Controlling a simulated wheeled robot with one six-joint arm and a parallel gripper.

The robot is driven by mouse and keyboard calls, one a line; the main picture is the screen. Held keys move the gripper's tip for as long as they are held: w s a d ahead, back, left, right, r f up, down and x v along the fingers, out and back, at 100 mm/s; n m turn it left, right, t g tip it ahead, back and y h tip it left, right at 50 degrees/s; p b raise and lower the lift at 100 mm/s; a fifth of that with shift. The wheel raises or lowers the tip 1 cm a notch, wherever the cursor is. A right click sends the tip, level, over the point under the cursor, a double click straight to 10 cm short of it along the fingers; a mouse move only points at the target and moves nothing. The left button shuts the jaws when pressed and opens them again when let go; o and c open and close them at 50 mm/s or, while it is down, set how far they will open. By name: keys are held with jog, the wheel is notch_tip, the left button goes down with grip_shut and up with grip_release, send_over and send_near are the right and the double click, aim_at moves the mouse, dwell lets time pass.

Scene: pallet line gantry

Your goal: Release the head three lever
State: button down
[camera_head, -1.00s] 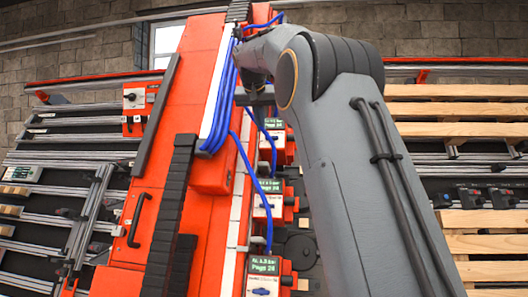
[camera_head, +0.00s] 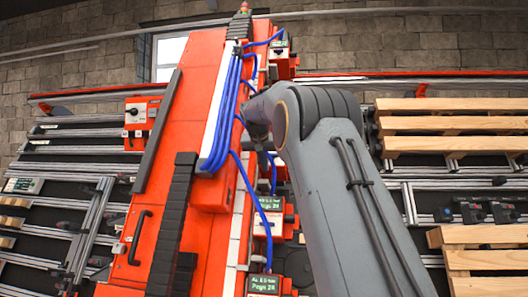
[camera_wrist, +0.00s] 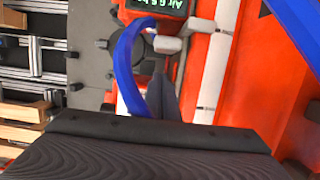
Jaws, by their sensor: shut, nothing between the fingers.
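Several orange heads with green displays stand along the right side of the orange gantry beam in the head view, among them a middle head (camera_head: 270,204) and a near head (camera_head: 266,284). I cannot tell which one is head three. In the wrist view one head's display (camera_wrist: 164,4) is at the top edge, with a light grey lever-like part (camera_wrist: 168,44) just below it. My gripper (camera_wrist: 158,76) is shut and empty, its dark fingers pointing at that part. Contact cannot be told.
Blue hoses (camera_head: 246,190) hang from the beam (camera_head: 182,130); one blue hose (camera_wrist: 125,65) arcs close beside my fingers in the wrist view. Wooden pallets (camera_head: 450,120) stand at the right. An orange switch box (camera_head: 141,112) is left of the beam.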

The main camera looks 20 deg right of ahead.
aim_at(264, 183)
jog(key=shift+s+a+f, duration=0.5)
jog(key=shift+s+f, duration=0.05)
jog(key=shift+s, duration=0.05)
jog(key=shift+s+a+f+p, duration=0.1)
jog(key=shift+f+p, duration=0.1)
jog(key=shift+f, duration=0.15)
jog(key=shift+s+f+p, duration=0.1)
jog(key=shift+f+p, duration=0.05)
jog(key=shift+f, duration=0.2)
